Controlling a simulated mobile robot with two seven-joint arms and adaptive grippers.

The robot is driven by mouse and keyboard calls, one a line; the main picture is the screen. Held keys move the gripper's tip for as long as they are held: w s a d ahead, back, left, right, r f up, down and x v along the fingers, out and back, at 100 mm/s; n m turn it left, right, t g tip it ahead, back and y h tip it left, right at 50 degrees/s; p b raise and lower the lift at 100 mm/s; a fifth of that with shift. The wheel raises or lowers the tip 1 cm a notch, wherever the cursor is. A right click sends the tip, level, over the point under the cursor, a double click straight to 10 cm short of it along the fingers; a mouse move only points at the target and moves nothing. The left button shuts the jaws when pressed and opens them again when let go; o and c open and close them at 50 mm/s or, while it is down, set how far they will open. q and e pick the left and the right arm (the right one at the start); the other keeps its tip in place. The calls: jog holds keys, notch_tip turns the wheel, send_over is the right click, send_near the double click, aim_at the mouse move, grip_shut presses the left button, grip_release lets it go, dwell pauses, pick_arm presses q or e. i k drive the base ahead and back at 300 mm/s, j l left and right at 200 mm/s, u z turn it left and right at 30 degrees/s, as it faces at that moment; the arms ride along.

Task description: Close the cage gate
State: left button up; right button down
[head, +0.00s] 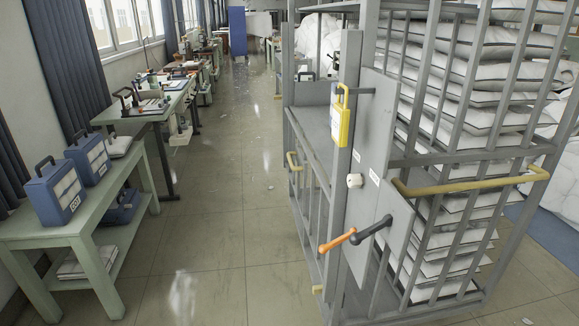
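A tall grey barred cage (399,158) stands close in front of me, right of the middle. Low on these are an orange-gripped lever (338,241) and a dark lever (371,230). A barred panel with a small yellow handle (292,162) lies left of the upright. I cannot tell which panel is the gate or its exact position. Neither gripper is in view.
Folded white duvets (465,105) are stacked in the cage. A yellow rail (470,186) juts from its right side. Left, a green table (68,236) bears blue cases (56,194); workbenches run beyond. The tiled aisle (220,180) between is mostly clear.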

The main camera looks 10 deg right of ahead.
aim_at(302, 158)
jog(key=i+j, duration=0.55)
jog(key=i, duration=0.15)
jog(key=i+j, duration=0.55)
jog(key=i, duration=0.15)
